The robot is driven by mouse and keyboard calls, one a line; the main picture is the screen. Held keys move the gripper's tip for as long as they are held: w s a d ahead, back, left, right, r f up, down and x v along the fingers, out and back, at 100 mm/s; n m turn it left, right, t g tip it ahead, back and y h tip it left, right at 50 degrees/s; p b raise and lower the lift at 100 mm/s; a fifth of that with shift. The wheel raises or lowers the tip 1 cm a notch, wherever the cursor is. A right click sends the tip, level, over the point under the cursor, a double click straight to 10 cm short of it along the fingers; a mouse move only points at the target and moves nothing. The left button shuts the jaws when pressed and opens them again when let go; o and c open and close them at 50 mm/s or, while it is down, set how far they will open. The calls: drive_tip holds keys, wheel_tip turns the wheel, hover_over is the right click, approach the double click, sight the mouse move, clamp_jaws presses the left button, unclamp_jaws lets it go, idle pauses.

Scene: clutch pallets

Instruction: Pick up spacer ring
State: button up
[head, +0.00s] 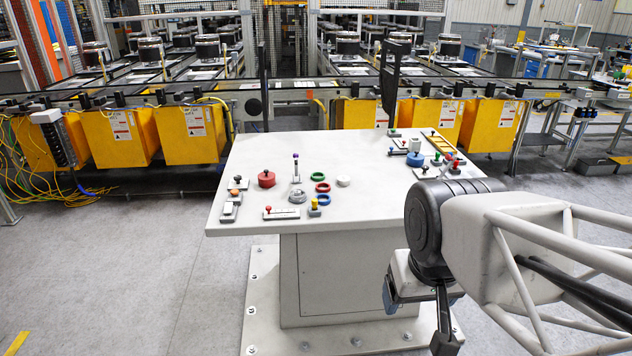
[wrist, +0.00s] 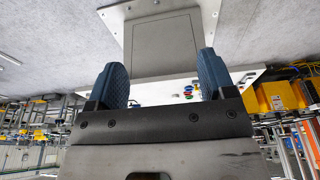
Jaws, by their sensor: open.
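Three rings lie flat on the white table's middle in the head view: a green ring (head: 318,173), a red ring (head: 314,187) and a blue ring (head: 329,200). I cannot tell which one is called the spacer ring. My gripper (wrist: 162,58) is open and empty, with its two blue pads far apart in the wrist view. In the head view it hangs at the table's right front, below the top and well apart from the rings. In the wrist view the scene is upside down, and small coloured parts show between the pads, too small to name.
Close to the rings are a red knobbed disc (head: 267,179), a grey part with a purple-tipped post (head: 296,170), a white disc (head: 344,181) and a yellow-topped part (head: 314,207). Several small parts and a yellow rack (head: 437,142) stand at the right.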

drive_tip(key=w+a+r+n, duration=0.1)
drive_tip(key=w+r+n, duration=0.15)
drive_tip(key=w, duration=1.05)
drive_tip(key=w+r+n+g, duration=0.1)
drive_tip(key=w+n, duration=0.3)
drive_tip(key=w, duration=0.9)
drive_tip(key=w+a+r+n, duration=0.1)
drive_tip(key=w+r+n, duration=0.15)
drive_tip(key=w, duration=1.15)
drive_tip(key=w+a+f+n, duration=0.1)
drive_tip(key=w+f+n, duration=0.2)
drive_tip(key=w+f, duration=0.4)
drive_tip(key=w+a+f+n+g, duration=0.1)
drive_tip(key=w+f+n, duration=0.2)
drive_tip(key=w+f, duration=0.5)
drive_tip(key=w+f+n, duration=0.3)
drive_tip(key=w+f, duration=0.5)
drive_tip(key=w, duration=1.2)
drive_tip(key=shift+w+a+f+g, duration=0.2)
drive_tip(key=shift+w+a+g, duration=0.1)
drive_tip(key=shift+w+a, duration=0.1)
drive_tip(key=shift+f, duration=1.3)
